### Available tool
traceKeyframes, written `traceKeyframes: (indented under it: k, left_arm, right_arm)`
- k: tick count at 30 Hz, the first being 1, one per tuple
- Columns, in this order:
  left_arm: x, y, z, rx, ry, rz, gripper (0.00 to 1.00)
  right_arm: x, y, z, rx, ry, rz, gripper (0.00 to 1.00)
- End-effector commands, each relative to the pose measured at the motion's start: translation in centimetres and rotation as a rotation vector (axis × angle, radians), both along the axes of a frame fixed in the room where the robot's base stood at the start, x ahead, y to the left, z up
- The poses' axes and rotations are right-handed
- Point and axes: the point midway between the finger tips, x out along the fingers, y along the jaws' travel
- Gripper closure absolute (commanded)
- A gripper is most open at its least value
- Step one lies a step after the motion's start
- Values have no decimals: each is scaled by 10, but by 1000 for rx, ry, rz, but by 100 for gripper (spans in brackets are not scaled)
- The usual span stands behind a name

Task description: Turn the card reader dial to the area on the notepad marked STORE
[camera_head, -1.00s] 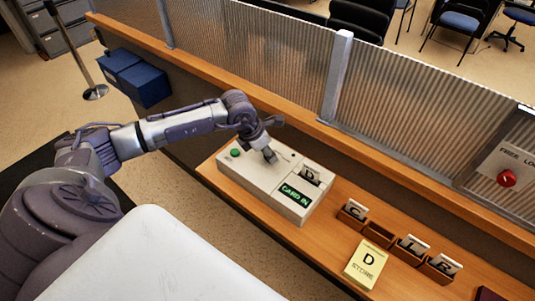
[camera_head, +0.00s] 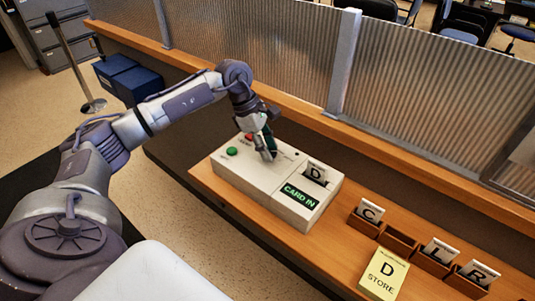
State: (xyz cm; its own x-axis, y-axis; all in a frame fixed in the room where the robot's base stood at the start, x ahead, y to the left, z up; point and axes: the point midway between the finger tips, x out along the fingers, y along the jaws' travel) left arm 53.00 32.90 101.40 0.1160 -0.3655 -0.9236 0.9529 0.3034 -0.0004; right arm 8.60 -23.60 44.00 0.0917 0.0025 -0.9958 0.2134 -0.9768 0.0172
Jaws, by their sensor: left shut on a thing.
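The card reader (camera_head: 255,184) is a pale box on the wooden counter. Its green display reads CARD IN, and a card marked D (camera_head: 315,174) stands in its slot. My left gripper (camera_head: 268,155) points down onto the reader's top and is shut on the dial, which the fingers mostly hide; I cannot read where the dial points. A yellow notepad (camera_head: 383,274) lies on the counter at the lower right and reads D STORE. My right gripper is not in view.
A green button (camera_head: 232,151) and a partly hidden red one are on the reader. Wooden card holders (camera_head: 397,242) with cards C, L and R stand right of it; one holder is empty. A ribbed screen (camera_head: 270,55) runs behind the counter.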

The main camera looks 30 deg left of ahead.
Motion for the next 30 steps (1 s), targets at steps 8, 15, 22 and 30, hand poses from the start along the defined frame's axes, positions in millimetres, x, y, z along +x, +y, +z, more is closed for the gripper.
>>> traceKeyframes:
  k: [8,15,22,30]
  left_arm:
    - [2,1,0,1,-3,-109,98]
    - [2,1,1,1,-3,-138,98]
    - [2,1,1,1,-3,-141,98]
    - [1,1,1,2,-2,-140,38]
  right_arm:
    - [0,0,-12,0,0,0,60]
    - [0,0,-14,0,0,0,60]
    - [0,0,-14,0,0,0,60]
    - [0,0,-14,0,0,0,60]
